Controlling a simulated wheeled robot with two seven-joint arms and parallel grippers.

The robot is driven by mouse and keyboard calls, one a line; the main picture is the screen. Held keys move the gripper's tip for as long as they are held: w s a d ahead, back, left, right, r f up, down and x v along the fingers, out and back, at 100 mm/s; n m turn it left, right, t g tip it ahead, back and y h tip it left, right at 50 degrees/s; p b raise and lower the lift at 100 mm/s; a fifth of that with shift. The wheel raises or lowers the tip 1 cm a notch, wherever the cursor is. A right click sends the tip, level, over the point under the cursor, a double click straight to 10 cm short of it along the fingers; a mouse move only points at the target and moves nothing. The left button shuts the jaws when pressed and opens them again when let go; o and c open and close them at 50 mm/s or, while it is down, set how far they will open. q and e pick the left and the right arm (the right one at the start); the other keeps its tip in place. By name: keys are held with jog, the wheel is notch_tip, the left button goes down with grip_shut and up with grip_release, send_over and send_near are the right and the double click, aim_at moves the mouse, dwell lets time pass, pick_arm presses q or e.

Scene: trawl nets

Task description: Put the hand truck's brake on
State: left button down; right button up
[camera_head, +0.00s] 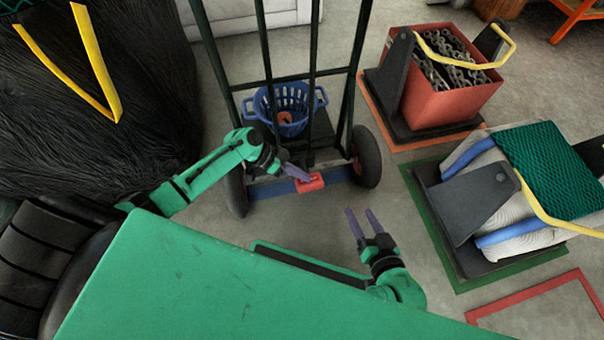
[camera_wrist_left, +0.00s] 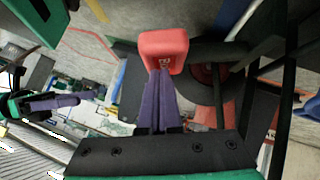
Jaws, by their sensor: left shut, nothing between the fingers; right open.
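The hand truck (camera_head: 265,85) stands upright, with a dark frame, two black wheels and a blue bar (camera_head: 272,188) low across its near side. A red brake pedal (camera_head: 311,182) sits on that bar, between the wheels. My left gripper (camera_head: 304,178) is shut and empty, its purple fingertips right at the pedal. In the left wrist view the red pedal (camera_wrist_left: 163,48) is directly beyond the closed fingertips (camera_wrist_left: 160,80); I cannot tell whether they touch. My right gripper (camera_head: 362,222) is open and empty, above the floor to the right of the pedal; it also shows in the left wrist view (camera_wrist_left: 75,99).
A blue basket (camera_head: 284,112) rests on the hand truck's plate. A red crate of chain (camera_head: 445,105) and a dark carrier with rolled nets (camera_head: 465,205) stand at the right. A dark furry heap (camera_head: 150,80) fills the left. Floor near my right gripper is clear.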

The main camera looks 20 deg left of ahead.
aim_at(301, 193)
pick_arm(q)
jog(key=shift+s+d+f+t+y+p, duration=0.25)
jog(key=shift+s+f+t+y+p, duration=0.05)
jog(key=shift+s+f+t+p, duration=0.1)
jog(key=shift+s+d+f+m+t+y+p, duration=0.2)
jog(key=shift+s+f+m+t+y+p, duration=0.15)
jog(key=shift+f+m, duration=0.2)
jog(key=f+t, duration=0.1)
jog(key=s+f+m+y, duration=0.1)
jog(key=f, duration=0.1)
jog(key=f+t, duration=0.1)
jog(key=shift+s+d+f+m+t+y, duration=0.15)
jog(key=shift+d+m+t+y, duration=0.1)
jog(key=shift+d+t, duration=0.15)
notch_tip(301, 193, down, 2)
jog(key=shift+f+t+b, duration=0.15)
jog(key=shift+t+b, duration=0.1)
jog(key=shift+b, duration=0.5)
jog(key=shift+s, duration=0.1)
